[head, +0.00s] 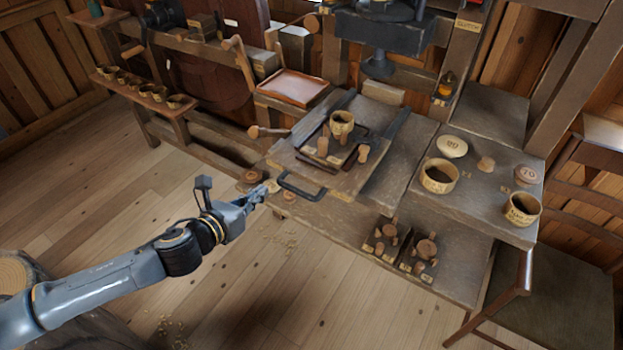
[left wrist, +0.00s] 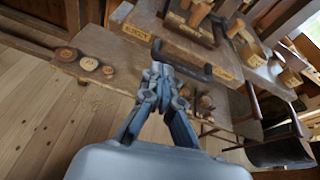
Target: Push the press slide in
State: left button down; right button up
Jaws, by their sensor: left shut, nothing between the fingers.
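The press slide (head: 340,182) is a wooden board between dark rails on the bench, below the dark press head (head: 380,65). It carries a wooden cup (head: 341,122) and several small turned pieces. A dark bar handle (head: 301,191) sticks out from its front edge; the handle also shows in the left wrist view (left wrist: 182,65). My left gripper (head: 262,190) is shut and empty, just left of the handle in the head view. In the left wrist view its closed fingertips (left wrist: 158,72) overlap the handle's near end; I cannot tell whether they touch.
Wooden discs (left wrist: 89,63) lie on a lower shelf beside the gripper. Trays of turned pieces (head: 385,240) stand on the shelf below the slide. Cups and lids stand on the right bench (head: 480,205). A chair (head: 560,300) is at right. The floor at front left is mostly clear.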

pick_arm(q)
jog(key=s+r+m, duration=0.1)
jog(key=m, duration=0.1)
jog(key=p, duration=0.1)
send_near(296, 171)
jog(key=shift+h, duration=0.4)
jog(key=x, duration=0.5)
jog(key=shift+w+f, duration=0.1)
jog(key=shift+w, duration=0.1)
jog(key=shift+w+d+f, duration=0.2)
jog(key=shift+w, duration=0.15)
pick_arm(e)
jog(key=shift+w+r, duration=0.15)
jog(key=shift+r, duration=0.5)
